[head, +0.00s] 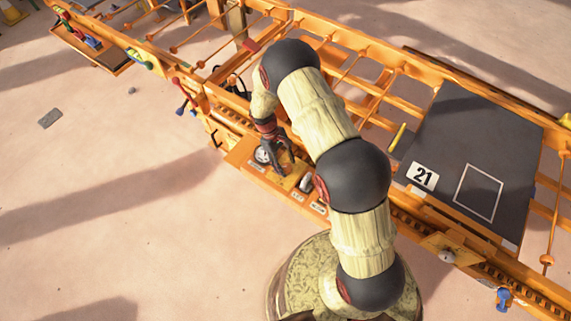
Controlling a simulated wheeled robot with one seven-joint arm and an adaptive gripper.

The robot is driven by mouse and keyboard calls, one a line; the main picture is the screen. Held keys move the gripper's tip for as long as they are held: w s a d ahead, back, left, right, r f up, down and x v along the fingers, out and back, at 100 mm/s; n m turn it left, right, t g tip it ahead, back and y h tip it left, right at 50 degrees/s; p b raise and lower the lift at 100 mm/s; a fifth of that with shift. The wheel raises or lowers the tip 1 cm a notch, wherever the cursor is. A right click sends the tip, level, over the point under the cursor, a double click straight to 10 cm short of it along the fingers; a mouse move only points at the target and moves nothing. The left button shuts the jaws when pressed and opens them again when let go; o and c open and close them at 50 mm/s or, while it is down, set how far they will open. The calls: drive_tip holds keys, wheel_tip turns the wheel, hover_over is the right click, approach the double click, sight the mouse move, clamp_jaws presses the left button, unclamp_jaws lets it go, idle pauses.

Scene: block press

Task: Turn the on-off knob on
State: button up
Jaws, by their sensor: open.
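An orange control panel (246,158) sticks out from the front of the orange frame, with small pale labels along its front edge. A round white-and-dark part (263,154) sits near its left end, and a pale rounded part (306,184) sits further right. I cannot tell which of these is the on-off knob, or how it is turned. My gripper (279,166) points down over the panel, between these two parts and close to the left one. It is open with nothing seen in it. I cannot tell whether it touches anything. My arm and gripper hide part of the panel.
Red and blue levers (184,97) stand left of the panel. A small knob (447,256) sits at lower right. Sandy ground at left is mostly clear.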

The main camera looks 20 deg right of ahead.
drive_tip(key=shift+r, duration=0.1)
drive_tip(key=v, duration=1.1)
drive_tip(key=shift+r, duration=0.4)
drive_tip(key=shift+w, duration=0.1)
